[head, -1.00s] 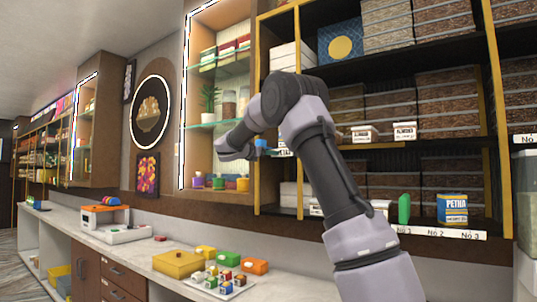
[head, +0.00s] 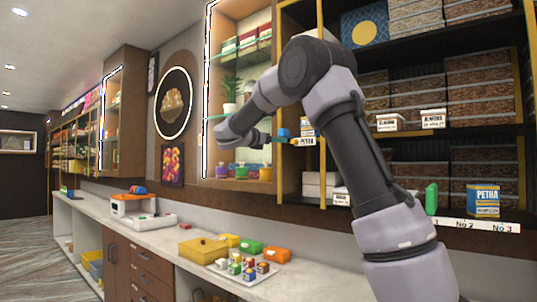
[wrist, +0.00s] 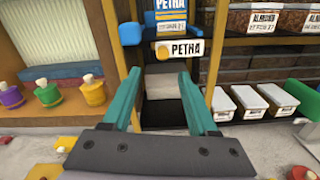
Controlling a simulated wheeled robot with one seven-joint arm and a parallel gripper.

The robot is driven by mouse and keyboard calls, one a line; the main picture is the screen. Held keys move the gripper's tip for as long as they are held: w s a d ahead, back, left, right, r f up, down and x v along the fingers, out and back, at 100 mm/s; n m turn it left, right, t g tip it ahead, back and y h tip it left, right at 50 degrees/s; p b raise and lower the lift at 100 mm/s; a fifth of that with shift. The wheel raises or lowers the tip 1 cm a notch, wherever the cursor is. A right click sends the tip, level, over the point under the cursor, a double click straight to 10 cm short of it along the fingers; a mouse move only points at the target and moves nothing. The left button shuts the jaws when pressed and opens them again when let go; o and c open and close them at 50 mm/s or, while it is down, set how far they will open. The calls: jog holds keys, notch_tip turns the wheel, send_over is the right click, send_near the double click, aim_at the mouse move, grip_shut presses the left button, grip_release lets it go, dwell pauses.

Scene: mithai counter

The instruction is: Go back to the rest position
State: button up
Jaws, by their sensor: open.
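My gripper (head: 270,139) is raised in front of the shelving at the middle of the head view. In the wrist view my gripper (wrist: 158,98) shows two teal fingers spread apart with nothing between them, so it is open and empty. Beyond the fingertips, a white-and-blue PETHA box (wrist: 170,12) stands above a PETHA label (wrist: 180,48), with blue pieces (wrist: 131,33) beside it. The PETHA box (head: 307,128) also shows in the head view, just right of the gripper. My arm hides part of the shelves.
The counter (head: 196,231) below holds a yellow box (head: 203,250), green and orange boxes and a white tray (head: 222,268) of small boxes. Small colourful jars (head: 238,172) stand in the lit cabinet. A green item (head: 431,198) and PETHA tin (head: 483,200) stand right. Open floor (head: 35,250) lies left.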

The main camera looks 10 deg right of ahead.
jog(key=s+d+f+m+g+y, duration=0.2)
jog(key=s+d+f+m, duration=0.15)
jog(key=s, duration=0.35)
jog(key=s+d+f+m+g+y, duration=0.2)
jog(key=s+d+f+m+y, duration=0.1)
jog(key=s+m, duration=0.3)
jog(key=s+d+f+m+g+y, duration=0.1)
jog(key=s+d+f+m+y, duration=0.2)
jog(key=s, duration=0.5)
jog(key=s+a+f+m+y, duration=0.4)
jog(key=s+m, duration=0.3)
jog(key=s, duration=0.3)
jog(key=s+a+f+m+t+y, duration=0.1)
jog(key=s+a+f+m+y, duration=0.3)
jog(key=s+m, duration=0.4)
jog(key=shift+s+a+f, duration=0.5)
jog(key=shift+s+a, duration=0.35)
jog(key=shift+a, duration=0.35)
jog(key=shift+m, duration=0.25)
